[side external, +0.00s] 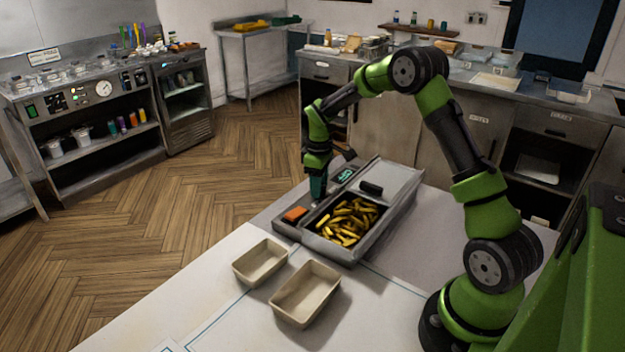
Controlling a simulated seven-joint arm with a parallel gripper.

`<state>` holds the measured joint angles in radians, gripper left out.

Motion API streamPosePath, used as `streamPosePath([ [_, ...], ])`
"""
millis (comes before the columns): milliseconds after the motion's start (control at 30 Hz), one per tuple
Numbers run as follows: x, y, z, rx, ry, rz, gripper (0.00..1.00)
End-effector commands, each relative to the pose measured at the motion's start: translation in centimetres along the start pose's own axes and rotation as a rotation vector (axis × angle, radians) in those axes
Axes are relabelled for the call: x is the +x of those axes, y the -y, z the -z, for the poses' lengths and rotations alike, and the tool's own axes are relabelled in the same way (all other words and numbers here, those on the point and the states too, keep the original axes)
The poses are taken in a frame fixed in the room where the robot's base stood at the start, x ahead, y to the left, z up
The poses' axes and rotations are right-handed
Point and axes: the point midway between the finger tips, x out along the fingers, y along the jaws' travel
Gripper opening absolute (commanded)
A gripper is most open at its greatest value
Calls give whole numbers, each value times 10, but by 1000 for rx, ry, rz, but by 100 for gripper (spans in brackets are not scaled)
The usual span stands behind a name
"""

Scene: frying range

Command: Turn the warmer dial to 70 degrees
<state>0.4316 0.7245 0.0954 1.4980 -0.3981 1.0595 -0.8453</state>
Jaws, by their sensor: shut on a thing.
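The warmer (340,249) is a grey metal unit on the white table, with an open bay of yellow fries (347,220) and a lid over its far part. Its control strip along the left side carries an orange block (295,214) and a small lit green display (345,175), whose reading is too small to make out. My gripper (317,198) points down at this strip, between the orange block and the display. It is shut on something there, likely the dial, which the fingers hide. The dial's angle cannot be seen.
Two empty beige trays, a smaller one (260,262) and a larger one (304,292), stand in front of the warmer. A black handle (371,187) sticks up from the lid. The table's front left is clear. Steel counters (400,130) stand behind.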

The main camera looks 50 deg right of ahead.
Motion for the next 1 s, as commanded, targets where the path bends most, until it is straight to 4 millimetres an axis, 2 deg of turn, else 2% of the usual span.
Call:
streamPosePath([
  [400,-2,0,0,-190,-7,0,12],
  [967,-2,0,0,-219,-8,-1,12],
  [1000,-2,0,0,-219,-8,-1,47],
])
